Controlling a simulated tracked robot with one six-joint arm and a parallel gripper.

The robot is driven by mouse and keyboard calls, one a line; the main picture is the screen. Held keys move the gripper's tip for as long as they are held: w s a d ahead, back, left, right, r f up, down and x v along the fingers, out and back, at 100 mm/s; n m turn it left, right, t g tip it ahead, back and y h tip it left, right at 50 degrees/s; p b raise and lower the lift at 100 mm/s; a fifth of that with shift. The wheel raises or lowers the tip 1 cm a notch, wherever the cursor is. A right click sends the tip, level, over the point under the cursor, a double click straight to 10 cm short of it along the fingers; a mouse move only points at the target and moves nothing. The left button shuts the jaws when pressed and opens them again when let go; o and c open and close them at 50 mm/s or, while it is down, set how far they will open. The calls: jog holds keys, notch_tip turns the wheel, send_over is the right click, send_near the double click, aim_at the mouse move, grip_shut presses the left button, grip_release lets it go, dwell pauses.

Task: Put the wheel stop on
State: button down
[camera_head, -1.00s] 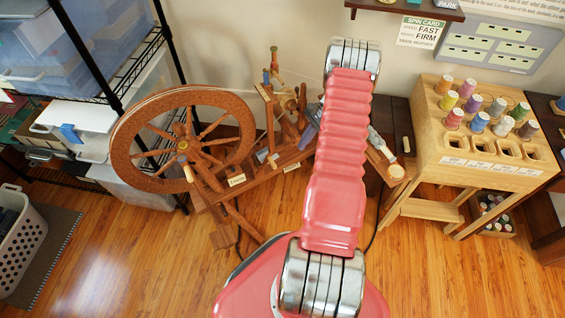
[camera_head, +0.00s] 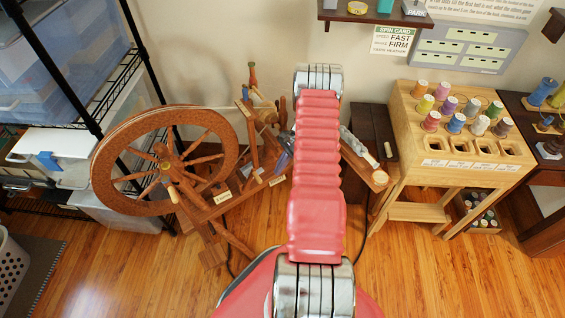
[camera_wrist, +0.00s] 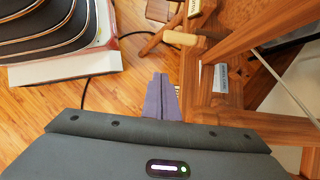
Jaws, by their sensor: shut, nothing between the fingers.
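The brown wooden spinning wheel, with its large round wheel (camera_head: 228,128) and slanted frame, stands left of my arm in the head view. Labels (camera_head: 222,197) sit on its frame, too small to read. I cannot tell which part is the wheel stop. In the wrist view my gripper (camera_wrist: 161,80) is shut and empty, pointing towards the floor beside the wooden frame (camera_wrist: 205,102). A pale wooden peg (camera_wrist: 180,38) is just beyond the fingertips, apart from them. In the head view my arm hides most of the gripper and part of the spinning wheel.
A wooden spool stand (camera_head: 460,160) is to the right, with a dark table (camera_head: 540,172) beyond it. A wire rack (camera_head: 100,105) with bins is on the left. A black cable (camera_wrist: 98,60) crosses the floor. Floor is clear in front of the spool stand.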

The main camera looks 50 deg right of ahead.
jog(key=shift+w+a+f, duration=0.25)
jog(key=shift+a, duration=0.6)
jog(key=shift+w+a+f, duration=0.2)
jog(key=shift+a, duration=0.6)
jog(key=shift+w+a+f, duration=0.25)
jog(key=shift+a, duration=0.6)
jog(key=shift+r, duration=0.1)
